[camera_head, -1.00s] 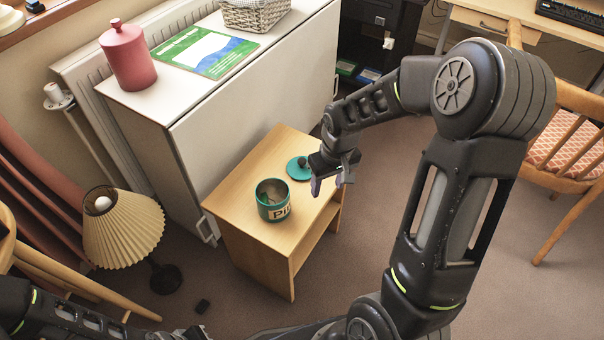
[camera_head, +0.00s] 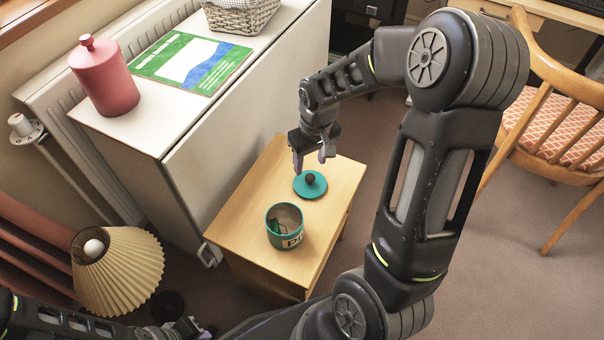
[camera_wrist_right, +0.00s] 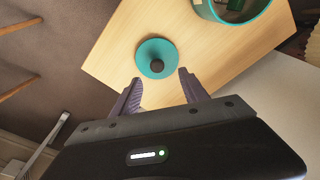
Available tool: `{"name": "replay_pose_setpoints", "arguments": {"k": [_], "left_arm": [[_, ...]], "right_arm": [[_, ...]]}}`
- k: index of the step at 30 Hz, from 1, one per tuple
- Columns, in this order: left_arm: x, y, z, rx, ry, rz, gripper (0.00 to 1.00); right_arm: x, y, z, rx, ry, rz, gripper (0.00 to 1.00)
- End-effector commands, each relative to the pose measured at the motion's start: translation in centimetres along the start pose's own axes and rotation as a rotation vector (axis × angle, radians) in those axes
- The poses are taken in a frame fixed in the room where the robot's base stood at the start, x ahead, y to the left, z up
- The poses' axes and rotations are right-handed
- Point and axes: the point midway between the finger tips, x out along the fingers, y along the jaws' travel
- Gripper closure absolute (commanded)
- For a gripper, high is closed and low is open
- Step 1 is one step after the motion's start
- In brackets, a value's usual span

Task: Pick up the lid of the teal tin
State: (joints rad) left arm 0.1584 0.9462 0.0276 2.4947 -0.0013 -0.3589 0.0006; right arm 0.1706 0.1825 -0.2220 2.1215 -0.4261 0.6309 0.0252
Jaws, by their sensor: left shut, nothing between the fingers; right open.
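The teal lid (camera_head: 310,185) with a dark round knob lies flat on the small wooden table, behind the tin. The open teal tin (camera_head: 285,226) stands upright in front of it, with a pale label and something dark inside. My right gripper (camera_head: 312,170) is open and empty just behind and above the lid. In the right wrist view the lid (camera_wrist_right: 157,58) lies ahead of the two fingertips (camera_wrist_right: 158,76), roughly centred between them, and part of the tin (camera_wrist_right: 232,8) shows at the top. My left gripper (camera_head: 205,330) is low at the bottom edge, shut and empty.
The wooden table (camera_head: 240,225) stands against a white cabinet (camera_head: 240,110). On the cabinet are a pink canister (camera_head: 105,78), a green and blue folder (camera_head: 190,62) and a wicker basket (camera_head: 240,14). A pleated lamp (camera_head: 118,270) stands left; a wooden chair (camera_head: 560,125) stands right.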

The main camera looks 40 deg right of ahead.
Motion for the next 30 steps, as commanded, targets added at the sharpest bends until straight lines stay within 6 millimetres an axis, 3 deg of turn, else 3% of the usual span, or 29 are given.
{"name": "replay_pose_setpoints", "arguments": {"k": [8, 15, 25, 30], "left_arm": [[0.1, -0.1, 0.1, 0.000, -0.001, 0.000, 1.00], [0.7, -0.3, 0.1, -0.001, -0.001, 0.000, 1.00], [0.8, -0.3, 0.1, -0.001, -0.001, 0.000, 1.00], [1.5, -0.6, 0.1, -0.001, -0.001, 0.000, 1.00]], "right_arm": [[0.3, 0.0, 0.0, 0.000, -0.001, 0.000, 0.48], [2.6, 0.1, 0.0, 0.000, -0.001, 0.000, 0.48], [2.8, 0.1, 0.0, 0.000, 0.000, 0.000, 0.48], [4.6, 0.3, 0.1, 0.001, -0.002, 0.000, 0.48]]}}
